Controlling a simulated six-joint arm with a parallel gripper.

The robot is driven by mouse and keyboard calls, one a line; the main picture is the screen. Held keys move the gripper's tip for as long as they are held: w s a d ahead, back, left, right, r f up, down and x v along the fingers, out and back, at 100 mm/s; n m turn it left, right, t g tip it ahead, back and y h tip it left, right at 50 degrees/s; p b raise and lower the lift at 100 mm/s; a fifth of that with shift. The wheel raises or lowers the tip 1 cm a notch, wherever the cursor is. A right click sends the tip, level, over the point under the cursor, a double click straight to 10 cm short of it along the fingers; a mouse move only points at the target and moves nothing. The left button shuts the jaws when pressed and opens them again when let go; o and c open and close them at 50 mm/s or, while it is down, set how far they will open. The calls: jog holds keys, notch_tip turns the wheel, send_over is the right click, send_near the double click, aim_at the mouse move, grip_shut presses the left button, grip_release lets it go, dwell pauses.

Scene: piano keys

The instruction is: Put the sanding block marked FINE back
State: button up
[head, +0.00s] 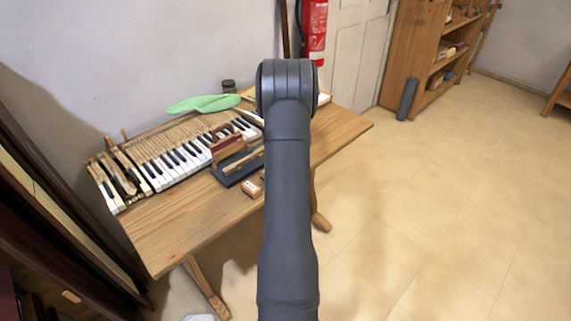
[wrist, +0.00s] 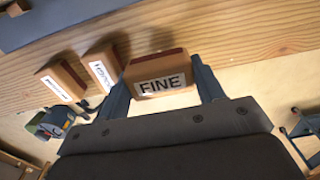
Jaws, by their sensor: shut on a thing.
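The sanding block marked FINE (wrist: 158,85) is a wooden block with a dark red strip along its far edge and a white label facing the wrist camera. My gripper (wrist: 162,72) is shut on it, one finger at each end. In the head view my arm hides the gripper and this block. Two similar labelled blocks sit just left of it in the wrist view, one near (wrist: 101,68) and one farther left (wrist: 62,81); their labels are hard to read. A dark flat tray (wrist: 40,22) lies beyond them and also shows in the head view (head: 228,180).
The wooden table (head: 185,225) bears a piano keyboard (head: 165,165), a green cloth (head: 203,104) and a dark jar (head: 229,86). The table's front left is clear. A fire extinguisher (head: 315,30) hangs behind.

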jog(key=shift+f, duration=1.95)
jog(key=shift+f, duration=0.15)
jog(key=o, duration=0.7)
jog(key=shift+c, duration=0.2)
notch_tip(320, 180, up, 12)
jog(key=shift+r, duration=0.2)
jog(key=shift+f, duration=0.15)
jog(key=shift+f, duration=3.95)
